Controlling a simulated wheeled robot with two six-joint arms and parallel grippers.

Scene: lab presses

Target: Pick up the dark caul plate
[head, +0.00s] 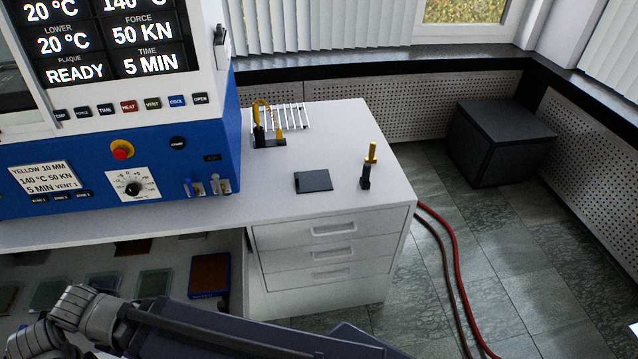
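A dark, flat, square plate (313,181) lies on the white bench top (230,215), right of the press. It looks like the dark caul plate, and nothing covers it. No gripper touches it. Grey and dark links of my own arm cross the bottom left of the head view, below the bench. No gripper fingers can be made out in the view.
A blue and white press (120,160) with a lit screen stands at left. A yellow and black tool (370,165) stands right of the plate, and a wire rack (285,116) behind it. Several plates, one reddish-brown (209,273), lie on the lower shelf. Red hoses (452,240) cross the floor.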

